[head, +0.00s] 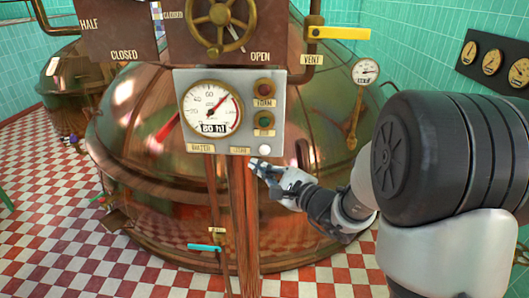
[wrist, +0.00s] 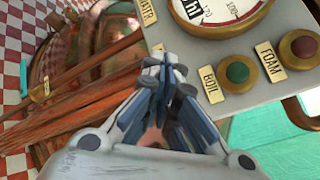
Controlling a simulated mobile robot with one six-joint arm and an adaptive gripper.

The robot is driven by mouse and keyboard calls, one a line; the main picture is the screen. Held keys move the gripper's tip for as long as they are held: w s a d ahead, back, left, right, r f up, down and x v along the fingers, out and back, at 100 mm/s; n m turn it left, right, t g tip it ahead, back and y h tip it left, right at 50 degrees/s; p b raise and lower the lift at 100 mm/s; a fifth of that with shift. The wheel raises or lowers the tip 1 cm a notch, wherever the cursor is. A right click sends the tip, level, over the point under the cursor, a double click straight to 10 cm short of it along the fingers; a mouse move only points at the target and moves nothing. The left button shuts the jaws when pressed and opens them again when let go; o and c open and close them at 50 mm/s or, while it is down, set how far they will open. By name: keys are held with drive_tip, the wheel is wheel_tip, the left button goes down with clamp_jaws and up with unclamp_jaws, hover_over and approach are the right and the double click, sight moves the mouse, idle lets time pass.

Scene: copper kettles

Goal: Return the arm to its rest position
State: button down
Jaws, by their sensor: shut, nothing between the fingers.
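My gripper (head: 256,165) is shut and empty in the head view, just below the lower right part of a grey control panel (head: 180,140). My arm reaches in from the right. In the wrist view my gripper (wrist: 165,62) points toward the panel's lower edge, its fingers together. The panel carries a round gauge (head: 211,108), a red button (head: 264,89) labelled FOAM and a green button (head: 264,121). The green button (wrist: 237,72) shows in the wrist view with the label BOIL. A white knob (head: 264,150) sits low on the panel, close to my fingertips. I cannot tell whether they touch.
A large copper kettle (head: 130,170) fills the space behind the panel. A brass handwheel (head: 220,25) is above, with a yellow VENT lever (head: 340,33) to its right. A cyan lever (head: 205,247) is low down. Checkered floor (head: 40,240) is open at the left.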

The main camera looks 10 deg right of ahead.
drive_tip(key=s+a+f+n+g+y+b, duration=0.1)
drive_tip(key=s+a+f+n+g+b, duration=0.2)
drive_tip(key=s+a+n+g+b, duration=0.5)
drive_tip(key=s+a+f+n+g+y, duration=0.25)
drive_tip(key=s+a+n, duration=0.3)
drive_tip(key=s, duration=0.65)
drive_tip(key=s+d+f+n+g+h+b, duration=0.1)
drive_tip(key=s+d+f+n+h+b, duration=0.15)
drive_tip(key=s+f, duration=0.2)
drive_tip(key=s+d+f+n+g+h+b, duration=0.1)
drive_tip(key=s+f+h, duration=0.2)
drive_tip(key=s+f, duration=0.15)
drive_tip(key=s+d+f+n+t+h+b, duration=0.1)
drive_tip(key=s+d+h+b, duration=0.1)
drive_tip(key=d, duration=0.3)
drive_tip(key=s+d+f+n+t+h+b, duration=0.1)
drive_tip(key=s+d+n+h+b, duration=0.1)
drive_tip(key=d+h, duration=0.2)
drive_tip(key=shift+s+d+f+n, duration=0.15)
drive_tip(key=shift+d+n, duration=0.15)
drive_tip(key=shift+d, duration=0.65)
